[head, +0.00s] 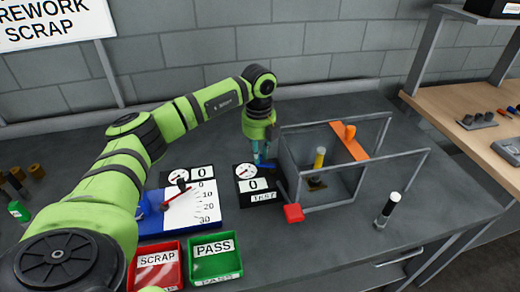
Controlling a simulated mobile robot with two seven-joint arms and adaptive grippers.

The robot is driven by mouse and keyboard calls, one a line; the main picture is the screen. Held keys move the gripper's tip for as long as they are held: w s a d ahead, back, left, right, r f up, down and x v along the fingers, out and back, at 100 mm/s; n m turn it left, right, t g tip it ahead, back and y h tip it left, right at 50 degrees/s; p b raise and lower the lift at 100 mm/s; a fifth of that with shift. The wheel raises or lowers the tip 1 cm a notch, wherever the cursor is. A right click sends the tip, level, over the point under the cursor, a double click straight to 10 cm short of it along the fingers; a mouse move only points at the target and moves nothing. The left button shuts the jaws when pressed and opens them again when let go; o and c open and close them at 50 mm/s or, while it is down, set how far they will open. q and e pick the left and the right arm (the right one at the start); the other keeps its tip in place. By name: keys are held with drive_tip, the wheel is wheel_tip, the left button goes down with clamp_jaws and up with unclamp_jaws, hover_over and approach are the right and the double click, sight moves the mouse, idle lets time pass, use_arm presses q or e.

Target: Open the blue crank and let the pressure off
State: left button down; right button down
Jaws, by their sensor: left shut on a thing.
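My left arm reaches over from the left, and its gripper (263,154) points down behind the black test box (262,197), beside the grey cage. The gripper is shut on the blue crank (268,165), of which only a small blue part shows; the fingers hide the rest, and I cannot tell its angle. The test box carries a round dial (246,171) and a display reading 0. My right gripper is not in view.
Right of the gripper stands the open grey cage (327,206) with an orange bar (350,143), a yellow-topped part (319,158) inside and a red block (293,213). A scale plate (194,208), SCRAP bin (157,272) and PASS bin (215,262) lie left. A black-and-white cylinder (388,210) stands right.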

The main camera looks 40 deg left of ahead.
use_arm(q)
drive_tip(key=shift+s+d+n, duration=0.1)
drive_tip(key=shift+s+n, duration=0.1)
drive_tip(key=shift+n, duration=0.3)
drive_tip(key=c, duration=1.2)
unclamp_jaws()
drive_tip(key=shift+r, duration=0.1)
wheel_tip(320, 180, up, 12)
idle(1.5)
